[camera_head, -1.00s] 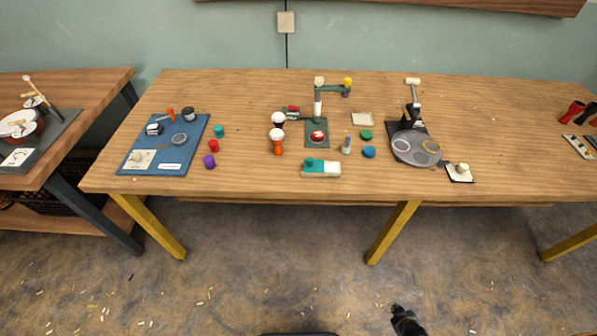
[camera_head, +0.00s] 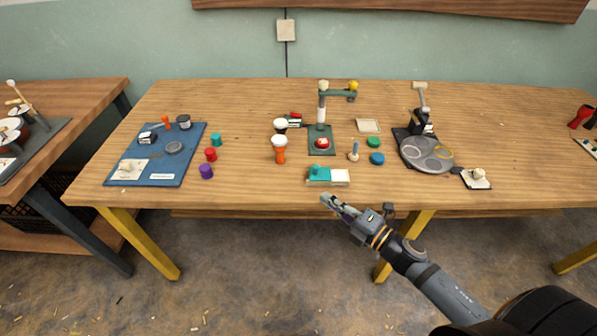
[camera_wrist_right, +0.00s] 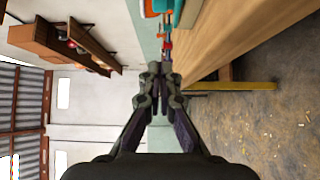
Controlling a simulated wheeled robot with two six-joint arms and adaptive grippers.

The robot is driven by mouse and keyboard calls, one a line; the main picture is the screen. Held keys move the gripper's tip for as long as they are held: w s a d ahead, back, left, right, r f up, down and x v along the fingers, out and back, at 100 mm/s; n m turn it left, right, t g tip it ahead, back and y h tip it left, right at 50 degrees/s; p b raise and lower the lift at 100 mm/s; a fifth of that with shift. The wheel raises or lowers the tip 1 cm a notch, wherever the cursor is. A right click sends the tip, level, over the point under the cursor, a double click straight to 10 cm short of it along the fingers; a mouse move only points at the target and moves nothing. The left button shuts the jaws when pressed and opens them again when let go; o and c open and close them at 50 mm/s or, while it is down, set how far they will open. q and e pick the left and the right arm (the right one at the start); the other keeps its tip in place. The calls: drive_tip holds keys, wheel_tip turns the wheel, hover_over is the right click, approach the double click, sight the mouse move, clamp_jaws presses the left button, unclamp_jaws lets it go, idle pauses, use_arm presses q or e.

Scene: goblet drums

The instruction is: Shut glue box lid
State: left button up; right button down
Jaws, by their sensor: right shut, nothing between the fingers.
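The glue box, a small teal and white box (camera_head: 328,176), sits near the front edge of the table. Its left part is teal with a raised teal knob (camera_head: 316,170), and its right part is white. I cannot tell how its lid lies. My right gripper (camera_head: 327,198) is shut and empty, just in front of the table edge and close below the box. In the right wrist view the fingertips (camera_wrist_right: 160,70) meet, with teal and orange things beyond them at the top. My left gripper is not in view.
An orange and white goblet drum (camera_head: 280,150) stands left of the box. A small upright tool (camera_head: 354,152) and a blue disc (camera_head: 377,158) are behind it to the right. A green stand (camera_head: 322,130) is farther back.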

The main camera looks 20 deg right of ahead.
sight(321, 170)
drive_tip(key=p+x, duration=0.1)
drive_tip(key=x, duration=0.2)
drive_tip(key=p+x, duration=0.1)
drive_tip(key=x, duration=0.2)
drive_tip(key=p+x, duration=0.1)
drive_tip(key=x, duration=0.3)
drive_tip(key=shift+a+r, duration=0.1)
drive_tip(key=shift+r, duration=0.25)
drive_tip(key=d, duration=0.3)
drive_tip(key=shift+w+d+f+b, duration=0.2)
drive_tip(key=shift+w+f+b, duration=0.05)
drive_tip(key=shift+w+b, duration=0.05)
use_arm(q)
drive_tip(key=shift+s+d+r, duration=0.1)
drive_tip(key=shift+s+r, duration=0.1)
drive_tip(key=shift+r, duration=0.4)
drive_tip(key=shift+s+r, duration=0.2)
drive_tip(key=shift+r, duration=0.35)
use_arm(e)
drive_tip(key=shift+w+d, duration=0.1)
drive_tip(key=shift+d, duration=0.2)
